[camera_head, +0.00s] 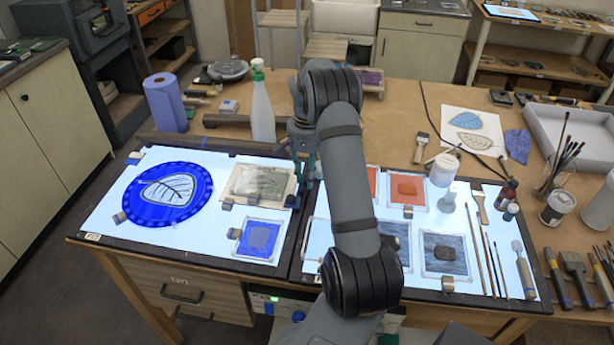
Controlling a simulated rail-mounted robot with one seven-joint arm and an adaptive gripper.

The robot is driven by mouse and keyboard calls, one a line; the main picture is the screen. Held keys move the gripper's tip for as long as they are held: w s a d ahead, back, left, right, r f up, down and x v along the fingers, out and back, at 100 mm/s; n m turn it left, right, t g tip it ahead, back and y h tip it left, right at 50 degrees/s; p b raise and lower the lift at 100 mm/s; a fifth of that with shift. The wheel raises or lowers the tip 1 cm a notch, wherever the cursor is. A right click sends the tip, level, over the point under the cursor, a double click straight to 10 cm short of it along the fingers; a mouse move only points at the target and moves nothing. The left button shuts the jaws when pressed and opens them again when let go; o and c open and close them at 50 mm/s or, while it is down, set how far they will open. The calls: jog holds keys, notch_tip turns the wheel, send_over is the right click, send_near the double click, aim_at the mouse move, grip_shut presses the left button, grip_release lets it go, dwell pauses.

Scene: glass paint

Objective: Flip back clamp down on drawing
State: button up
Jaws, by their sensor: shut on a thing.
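The drawing (258,182), a greyish sheet on a beige panel, lies on the lit table top left of my arm. My gripper (306,172) points down at the drawing's back right side, partly hidden by my own arm. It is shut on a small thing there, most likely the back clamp. The clamp itself is hidden, so I cannot tell its tilt.
A blue round glass with a leaf (170,190) lies left, and a small blue panel (259,241) in front. A spray bottle (262,108) stands behind the drawing. Orange panels (407,190), a white jar (443,170) and brushes (488,255) lie right of my arm.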

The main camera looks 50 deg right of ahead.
aim_at(294, 187)
grip_shut()
jog(key=g+p, duration=0.1)
jog(key=w+g+h+p, duration=0.1)
jog(key=g, duration=0.1)
jog(key=shift+w+a+r, duration=0.15)
jog(key=shift+w+a, duration=0.05)
jog(key=shift+a, duration=0.2)
jog(key=g, duration=0.1)
jog(key=w+g+h+p, duration=0.1)
jog(key=g+h, duration=0.1)
jog(key=shift+w+a+f, duration=0.15)
jog(key=shift+a+f, duration=0.1)
jog(key=shift+a, duration=0.05)
jog(key=shift+w+a+f+g+h+b, duration=0.1)
jog(key=shift+w+f+g+h+b, duration=0.15)
jog(key=shift+g, duration=0.2)
jog(key=shift+w+a+f+g+h+b, duration=0.15)
jog(key=shift+g+h+b, duration=0.15)
jog(key=shift+g, duration=0.15)
jog(key=shift+f+g+h+b, duration=0.1)
jog(key=shift+g+h+b, duration=0.15)
jog(key=shift+g+b, duration=0.45)
jog(key=shift+w+b, duration=0.1)
jog(key=shift+b, duration=0.35)
jog(key=shift+d+r, duration=0.1)
jog(key=shift+r, duration=0.1)
jog(key=o, duration=0.8)
grip_release()
